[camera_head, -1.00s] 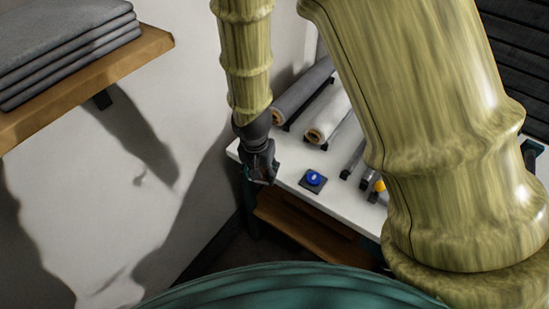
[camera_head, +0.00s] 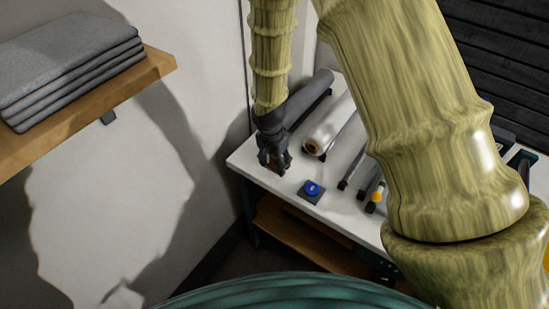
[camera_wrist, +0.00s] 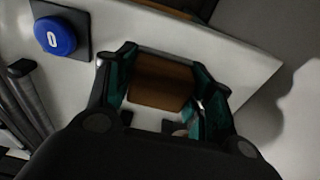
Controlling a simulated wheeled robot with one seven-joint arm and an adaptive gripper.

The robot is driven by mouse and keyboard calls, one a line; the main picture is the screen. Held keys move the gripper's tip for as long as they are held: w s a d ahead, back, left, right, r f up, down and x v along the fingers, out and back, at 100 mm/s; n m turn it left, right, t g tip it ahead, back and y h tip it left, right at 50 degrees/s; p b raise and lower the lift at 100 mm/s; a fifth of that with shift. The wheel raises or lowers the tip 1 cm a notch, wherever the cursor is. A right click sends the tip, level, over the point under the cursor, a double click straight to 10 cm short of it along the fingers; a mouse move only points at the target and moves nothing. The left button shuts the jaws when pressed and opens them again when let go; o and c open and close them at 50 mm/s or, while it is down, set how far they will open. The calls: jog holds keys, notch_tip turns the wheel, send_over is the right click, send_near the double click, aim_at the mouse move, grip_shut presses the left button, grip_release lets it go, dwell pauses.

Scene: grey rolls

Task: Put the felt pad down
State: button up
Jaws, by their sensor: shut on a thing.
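My gripper (camera_head: 274,162) hangs pointing down at the left end of the white table (camera_head: 246,160). It also shows in the wrist view (camera_wrist: 163,68), with its two dark and teal fingers shut on a brown, block-like piece, the felt pad (camera_wrist: 160,82). Whether the pad touches the tabletop I cannot tell.
A blue round button on a dark square plate (camera_head: 312,188) is close to the right of my gripper. A white roll (camera_head: 328,125), a grey roll (camera_head: 308,98) and dark bars lie behind and right. Grey folded sheets (camera_head: 75,60) rest on a wooden wall shelf (camera_head: 150,72).

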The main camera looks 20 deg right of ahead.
aim_at(275, 159)
jog(key=shift+w+d+f+p, duration=0.1)
jog(key=shift+w+d+p, duration=0.15)
jog(key=shift+w, duration=0.5)
jog(key=shift+w+d+f+p, duration=0.1)
jog(key=shift+w+d, duration=0.1)
jog(key=shift+w, duration=0.55)
jog(key=shift+w+f, duration=0.1)
jog(key=shift+w, duration=0.05)
notch_tip(275, 159, down, 3)
jog(key=shift+w+r+p, duration=0.1)
jog(key=shift+r+p, duration=0.1)
jog(key=shift+p, duration=0.55)
jog(key=shift+f, duration=0.4)
jog(key=shift+s+f, duration=0.2)
jog(key=shift+f, duration=0.1)
jog(key=o, duration=1.1)
jog(key=shift+o, duration=1.1)
jog(key=shift+w+f, duration=0.15)
